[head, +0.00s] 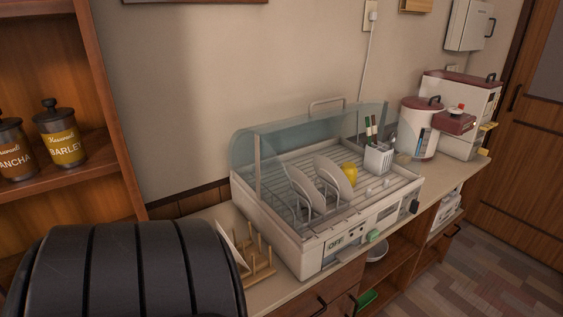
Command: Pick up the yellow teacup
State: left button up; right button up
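The yellow teacup (350,171) sits inside the dish dryer (310,236), on its rack behind and to the right of two white plates. The plates hide part of it, and it looks small from here. The dryer's clear cover (272,142) is raised at the back, so the rack is open from the front. Neither of my grippers shows in the head view.
Two white plates (337,172) stand upright in the rack. A white utensil holder (378,159) stands to the right of the teacup. A wooden plate rack (258,262) is left of the dryer. A white and red dispenser (419,129) stands further right on the counter (446,178).

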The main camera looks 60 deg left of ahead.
aim_at(350, 169)
jog(key=u, duration=1.9)
